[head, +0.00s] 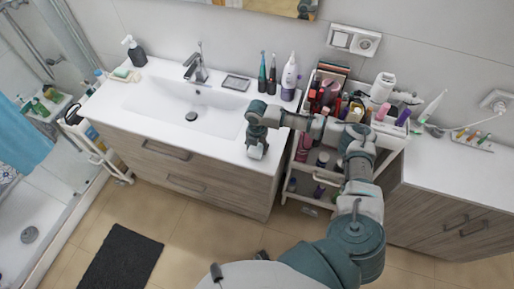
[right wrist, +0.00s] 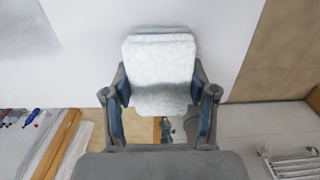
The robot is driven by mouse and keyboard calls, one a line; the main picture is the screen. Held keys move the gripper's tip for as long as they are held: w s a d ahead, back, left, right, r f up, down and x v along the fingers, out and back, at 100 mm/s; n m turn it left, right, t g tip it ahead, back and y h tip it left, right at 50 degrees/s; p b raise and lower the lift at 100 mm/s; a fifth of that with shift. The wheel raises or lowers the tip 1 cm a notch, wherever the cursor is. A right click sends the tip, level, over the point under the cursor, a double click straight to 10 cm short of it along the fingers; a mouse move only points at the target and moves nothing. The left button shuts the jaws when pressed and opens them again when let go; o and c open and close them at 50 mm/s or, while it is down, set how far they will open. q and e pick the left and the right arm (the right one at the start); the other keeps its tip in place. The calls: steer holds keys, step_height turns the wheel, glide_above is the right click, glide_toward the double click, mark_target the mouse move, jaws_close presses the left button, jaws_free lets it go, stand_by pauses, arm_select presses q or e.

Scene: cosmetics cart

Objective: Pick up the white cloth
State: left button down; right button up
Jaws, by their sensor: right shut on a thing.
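The white cloth (right wrist: 160,62) is a folded, textured pad between the two fingers of my right gripper (right wrist: 163,112) in the right wrist view. The fingers press on its sides and it sticks out beyond them. In the head view my right gripper (head: 257,136) hangs over the front right part of the white washbasin counter, with a small pale bit of the cloth (head: 255,153) below it. Most of the cloth is hidden there by the gripper, and I cannot tell whether it touches the counter. My left gripper is not in view.
The sink basin (head: 190,108) lies left of the gripper. An electric toothbrush (head: 271,75) and a white-purple flosser (head: 289,78) stand behind it. A crowded cosmetics cart (head: 340,105) stands to the right, under my right arm. A soap bottle (head: 135,52) stands at the far left.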

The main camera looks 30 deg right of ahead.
steer(key=shift+r, duration=0.5)
step_height(320, 180, up, 2)
steer(key=shift+d+r, duration=0.1)
steer(key=shift+r, duration=0.05)
steer(key=s+a, duration=0.3)
steer(key=s, duration=0.4)
steer(key=s+a+r, duration=0.1)
steer(key=s+a, duration=0.2)
steer(key=s, duration=0.4)
steer(key=shift+s+a+r, duration=0.15)
steer(key=shift+s+a, duration=0.15)
steer(key=shift+a, duration=0.05)
